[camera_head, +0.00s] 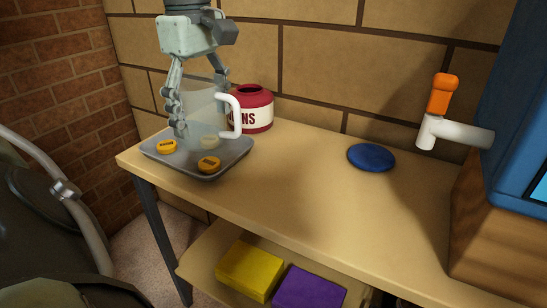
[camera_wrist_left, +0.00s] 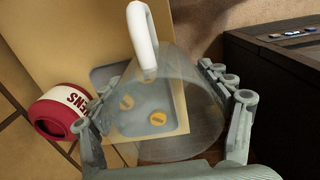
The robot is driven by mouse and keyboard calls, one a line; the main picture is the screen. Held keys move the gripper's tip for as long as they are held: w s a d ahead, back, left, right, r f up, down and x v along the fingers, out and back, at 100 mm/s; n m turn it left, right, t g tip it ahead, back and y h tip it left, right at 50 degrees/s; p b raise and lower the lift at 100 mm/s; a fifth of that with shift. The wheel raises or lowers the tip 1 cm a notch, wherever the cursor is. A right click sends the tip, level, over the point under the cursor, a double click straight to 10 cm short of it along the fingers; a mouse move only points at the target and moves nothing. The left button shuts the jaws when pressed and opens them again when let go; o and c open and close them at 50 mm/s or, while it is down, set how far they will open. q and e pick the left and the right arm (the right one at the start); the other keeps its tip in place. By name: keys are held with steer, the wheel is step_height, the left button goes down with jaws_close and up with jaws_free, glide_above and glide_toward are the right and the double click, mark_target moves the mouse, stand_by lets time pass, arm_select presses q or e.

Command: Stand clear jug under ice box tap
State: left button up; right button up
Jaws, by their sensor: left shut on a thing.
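The clear jug (camera_head: 206,112) with a white handle (camera_head: 234,116) is upright over the grey tray (camera_head: 215,174) at the table's left end. My left gripper (camera_head: 199,103) is shut around the jug's sides from above, and the handle points right. The jug also shows in the left wrist view (camera_wrist_left: 185,95), between the fingers. I cannot tell whether its base touches the tray. The tap (camera_head: 450,132), white with an orange lever (camera_head: 442,94), sticks out left from the blue ice box (camera_head: 513,110) at the right. My right gripper is not in view.
Yellow discs (camera_head: 166,147) lie in the tray. A red jar (camera_head: 257,108) stands just behind the jug. A flat blue disc (camera_head: 371,157) lies on the table (camera_head: 300,180) left of the tap. A wooden block (camera_head: 500,225) bears the ice box. The table's middle is clear.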

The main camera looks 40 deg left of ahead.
arm_select(q)
steer(key=w+d+f, duration=0.1)
steer(key=w+f, duration=0.1)
steer(key=w, duration=0.1)
steer(key=w+d+f, duration=0.1)
steer(key=w+f, duration=0.1)
steer(key=w, duration=0.2)
steer(key=w+d+f, duration=0.1)
steer(key=w+f, duration=0.2)
steer(key=shift+w+d, duration=0.35)
steer(key=shift+f, duration=2)
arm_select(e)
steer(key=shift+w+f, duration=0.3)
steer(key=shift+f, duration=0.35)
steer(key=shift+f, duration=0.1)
arm_select(q)
steer(key=shift+f, duration=0.1)
